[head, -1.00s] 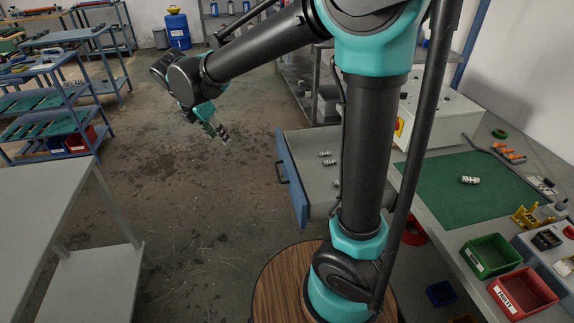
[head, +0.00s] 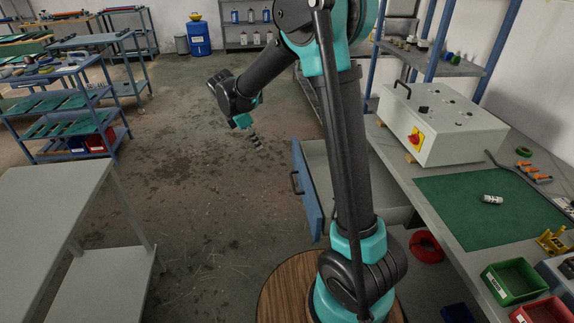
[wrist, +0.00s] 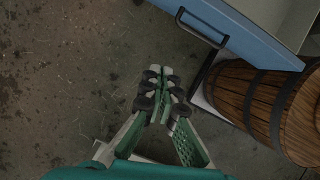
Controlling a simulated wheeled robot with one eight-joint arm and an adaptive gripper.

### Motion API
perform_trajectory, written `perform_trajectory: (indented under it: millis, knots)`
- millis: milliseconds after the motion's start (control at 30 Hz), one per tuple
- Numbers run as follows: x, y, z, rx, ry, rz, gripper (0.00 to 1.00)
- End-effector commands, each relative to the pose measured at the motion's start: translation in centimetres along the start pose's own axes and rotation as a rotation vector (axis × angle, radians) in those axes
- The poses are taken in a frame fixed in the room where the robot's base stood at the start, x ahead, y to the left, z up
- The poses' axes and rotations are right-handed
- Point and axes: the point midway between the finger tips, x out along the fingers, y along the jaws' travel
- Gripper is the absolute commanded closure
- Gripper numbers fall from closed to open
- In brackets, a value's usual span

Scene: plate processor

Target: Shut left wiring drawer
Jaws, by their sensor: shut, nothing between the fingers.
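The drawer (head: 307,190) has a blue front with a dark handle (head: 295,183) and stands pulled out from under the workbench, left of my arm's upright link. My arm hides part of its tray. In the wrist view the blue drawer front (wrist: 245,38) and its black handle (wrist: 200,28) are at the upper right. My gripper (head: 259,145) is over the open floor, to the left of the drawer front and apart from it. In the wrist view my gripper (wrist: 164,78) has its fingers together with nothing between them.
The workbench (head: 400,165) on the right carries a control box (head: 440,125), a green mat (head: 470,215) and bins. A wooden barrel (wrist: 250,95) stands beside the drawer. A grey table (head: 50,210) is at the left. The floor between is clear.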

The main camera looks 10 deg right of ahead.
Motion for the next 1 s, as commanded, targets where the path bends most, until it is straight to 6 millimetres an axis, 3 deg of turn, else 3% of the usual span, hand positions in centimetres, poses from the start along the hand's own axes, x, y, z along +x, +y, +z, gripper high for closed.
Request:
perform_trajectory:
  millis: [33,100,300,533,967,1000]
  knots:
    - [2.0,0.7,1.5,0.069,0.0,-0.029,1.0]
    - [4.2,1.1,2.9,0.148,0.0,-0.06,1.0]
    - [7.6,1.5,5.1,0.266,-0.002,-0.107,1.0]
    - [9.8,1.3,5.2,0.273,-0.003,-0.11,1.0]
    - [18.0,0.4,5.1,0.272,-0.003,-0.11,1.0]
    - [18.0,0.1,6.0,0.275,-0.003,-0.11,1.0]
